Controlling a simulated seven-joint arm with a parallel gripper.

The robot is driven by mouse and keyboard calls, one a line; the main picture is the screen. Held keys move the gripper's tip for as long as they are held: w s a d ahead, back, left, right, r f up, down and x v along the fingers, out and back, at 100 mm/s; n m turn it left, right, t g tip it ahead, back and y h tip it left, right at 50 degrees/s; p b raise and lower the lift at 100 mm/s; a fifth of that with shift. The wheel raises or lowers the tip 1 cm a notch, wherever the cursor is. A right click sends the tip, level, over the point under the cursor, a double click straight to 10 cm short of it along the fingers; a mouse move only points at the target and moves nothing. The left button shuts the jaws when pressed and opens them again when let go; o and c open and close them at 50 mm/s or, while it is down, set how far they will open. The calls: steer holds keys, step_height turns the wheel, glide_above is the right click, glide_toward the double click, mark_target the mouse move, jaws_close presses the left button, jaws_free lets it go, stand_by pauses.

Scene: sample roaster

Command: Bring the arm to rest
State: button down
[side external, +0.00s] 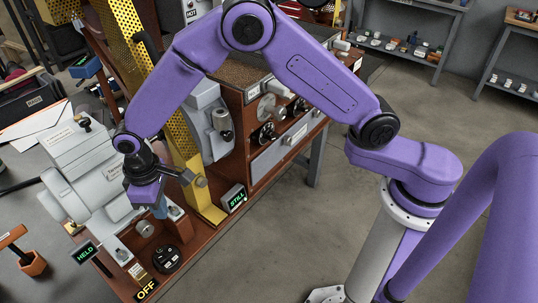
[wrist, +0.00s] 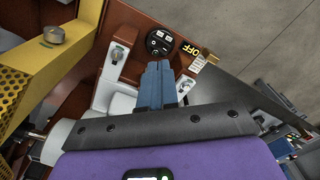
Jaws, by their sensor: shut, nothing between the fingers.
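My gripper (side external: 161,212) is at the left of the side external view, low over the front part of the roaster (side external: 231,130). Its blue-grey fingers point down beside a grey metal housing (side external: 80,155). In the wrist view the fingers (wrist: 157,66) lie together, shut and empty, over a pale plate on the brown base. My purple arm arches over the roaster from the right. I cannot tell whether the fingertips touch anything beneath them.
A yellow perforated guard (wrist: 50,62) stands close by. A STILL display (side external: 233,197), a HELD display (side external: 85,253), a round black dial (side external: 166,259) and an OFF sign (side external: 147,290) surround the gripper. Open floor (side external: 300,230) lies to the right.

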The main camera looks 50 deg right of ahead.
steer(key=s+d+r+n, duration=0.1)
steer(key=s+d+r, duration=0.3)
steer(key=s+d, duration=0.5)
steer(key=s+d+r+n, duration=0.2)
steer(key=s+d+r, duration=0.3)
steer(key=s+d, duration=0.4)
steer(key=s+d+r+n, duration=0.1)
steer(key=s+d+r, duration=0.3)
steer(key=s+d, duration=0.5)
steer(key=shift+d+r+n, duration=0.25)
steer(key=shift+d+n, duration=0.15)
steer(key=shift+d, duration=0.05)
steer(key=shift+a, duration=0.1)
steer(key=w+a+f+m+t, duration=0.1)
steer(key=w+a+f+m, duration=0.45)
steer(key=w+a, duration=0.65)
steer(key=w+a+f+m+t, duration=0.2)
steer(key=w+a+f+m, duration=0.3)
steer(key=w+a, duration=0.75)
steer(key=w+a+f+m, duration=0.2)
steer(key=a+f, duration=0.3)
steer(key=f, duration=0.3)
steer(key=shift+w+a+y, duration=0.3)
steer(key=shift+w+a, duration=0.1)
steer(key=shift+w, duration=0.4)
